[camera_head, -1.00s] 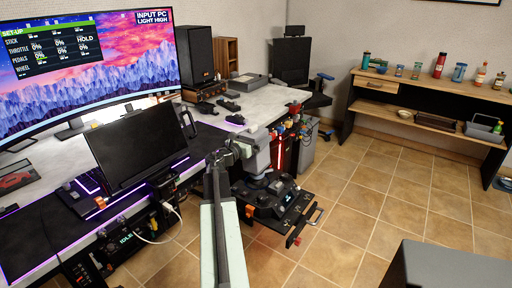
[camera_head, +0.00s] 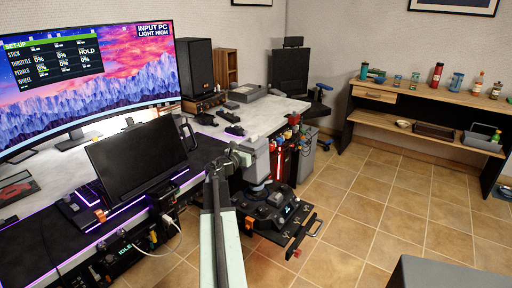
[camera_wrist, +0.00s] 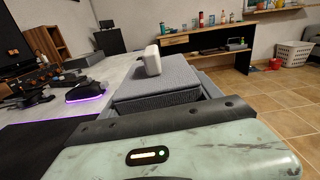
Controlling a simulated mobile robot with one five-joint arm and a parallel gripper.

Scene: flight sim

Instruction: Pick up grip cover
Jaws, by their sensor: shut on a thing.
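My gripper (camera_head: 258,176) is at the end of my outstretched arm, just above a black control unit (camera_head: 276,214) at the desk's right side. In the wrist view its grey ribbed fingers (camera_wrist: 158,84) lie close together beyond my pale green wrist housing. A small white rounded piece (camera_wrist: 152,61) shows at the far end of the fingers. It may be the grip cover, but I cannot tell for certain. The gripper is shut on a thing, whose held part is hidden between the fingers. In the head view the gripper itself hides what it holds.
The desk (camera_head: 222,118) carries a large curved monitor (camera_head: 90,75), a dark screen (camera_head: 138,155) and a speaker (camera_head: 198,65). Tools hang at its right end (camera_head: 290,135). A wooden shelf (camera_head: 425,100) with bottles stands at the back wall. The tiled floor (camera_head: 370,210) between is open.

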